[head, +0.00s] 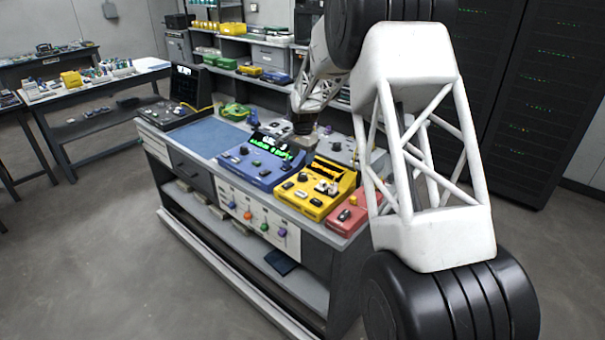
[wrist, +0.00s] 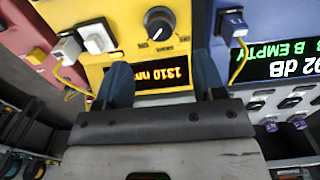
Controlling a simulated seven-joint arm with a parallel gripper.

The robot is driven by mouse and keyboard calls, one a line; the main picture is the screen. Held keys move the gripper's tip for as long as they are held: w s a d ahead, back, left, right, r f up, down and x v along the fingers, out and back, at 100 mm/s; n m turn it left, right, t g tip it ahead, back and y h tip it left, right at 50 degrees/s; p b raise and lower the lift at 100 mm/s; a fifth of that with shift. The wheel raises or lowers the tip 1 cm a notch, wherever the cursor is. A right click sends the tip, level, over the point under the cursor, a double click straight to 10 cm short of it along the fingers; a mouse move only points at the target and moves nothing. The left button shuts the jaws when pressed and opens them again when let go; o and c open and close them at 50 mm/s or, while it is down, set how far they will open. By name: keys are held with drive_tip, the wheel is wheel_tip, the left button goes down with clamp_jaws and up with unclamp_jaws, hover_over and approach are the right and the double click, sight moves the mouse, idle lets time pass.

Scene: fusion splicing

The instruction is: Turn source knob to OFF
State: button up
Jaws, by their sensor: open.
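A yellow instrument box (head: 311,207) stands on the bench between a blue box and a red box. In the wrist view the yellow box (wrist: 98,14) fills the upper middle, upside down. It bears a round black knob (wrist: 158,22) with a white pointer mark and a lit display reading 1310 nm (wrist: 163,78). I take this knob as the source knob; its small lettering is not readable. My gripper (wrist: 163,78) is open, its two blue fingers apart on either side of the display. The knob is beyond the fingertips in the picture, with nothing between the fingers.
The blue box (head: 243,172) has a green lit display; a plug with a yellow cable (wrist: 233,26) sits close to one finger. White connectors (wrist: 98,37) are on the yellow box's other side. The red box (head: 344,219) is at the bench end. A blue mat (head: 208,139) is clear.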

sight(303, 174)
drive_tip(key=shift+f, duration=3.85)
drive_tip(key=c, duration=0.9)
